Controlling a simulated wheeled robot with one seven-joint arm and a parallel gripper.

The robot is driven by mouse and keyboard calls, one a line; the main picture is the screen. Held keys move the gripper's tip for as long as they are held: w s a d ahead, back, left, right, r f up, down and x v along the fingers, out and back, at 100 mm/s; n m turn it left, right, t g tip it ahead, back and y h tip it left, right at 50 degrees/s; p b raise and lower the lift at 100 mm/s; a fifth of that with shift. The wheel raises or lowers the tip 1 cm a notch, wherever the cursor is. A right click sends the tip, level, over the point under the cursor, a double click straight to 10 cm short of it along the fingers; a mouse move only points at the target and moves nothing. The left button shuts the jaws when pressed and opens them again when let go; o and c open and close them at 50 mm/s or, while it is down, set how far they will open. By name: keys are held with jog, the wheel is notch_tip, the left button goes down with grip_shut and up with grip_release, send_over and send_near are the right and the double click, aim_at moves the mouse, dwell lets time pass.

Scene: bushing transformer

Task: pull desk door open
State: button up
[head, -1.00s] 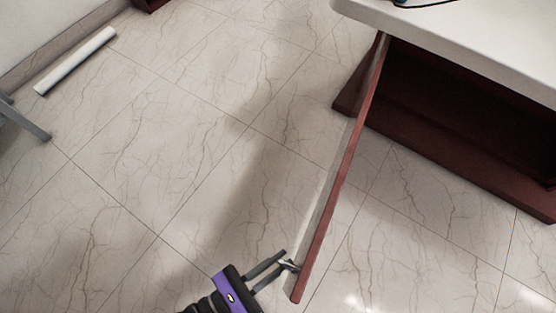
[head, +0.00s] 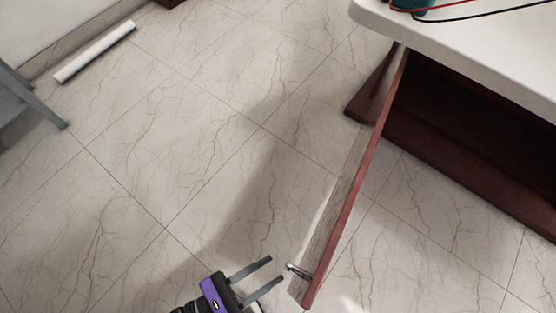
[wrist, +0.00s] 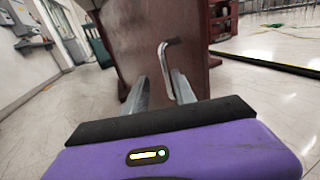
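The desk door (head: 355,190) stands swung wide open from the desk, its edge toward me in the head view. Its face (wrist: 150,50) fills the middle of the wrist view. A metal handle (head: 299,271) sits on the door's outer face near the free end; it also shows in the wrist view (wrist: 165,62). My gripper (head: 277,268) is open and empty, its two fingers apart and just left of the handle in the head view. In the wrist view the fingers (wrist: 158,90) point at the door, with the handle's lower end near the right finger.
The desk (head: 470,40) has a white top with cables on it and a dark red open compartment (head: 470,125). A white tube (head: 95,52) lies on the floor at the upper left, near a grey leg (head: 35,95). The tiled floor left of the door is clear.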

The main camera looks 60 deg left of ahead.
jog(key=s, duration=0.3)
jog(key=shift+s+d+p, duration=0.1)
jog(key=shift+s+p, duration=0.25)
jog(key=shift+s, duration=0.05)
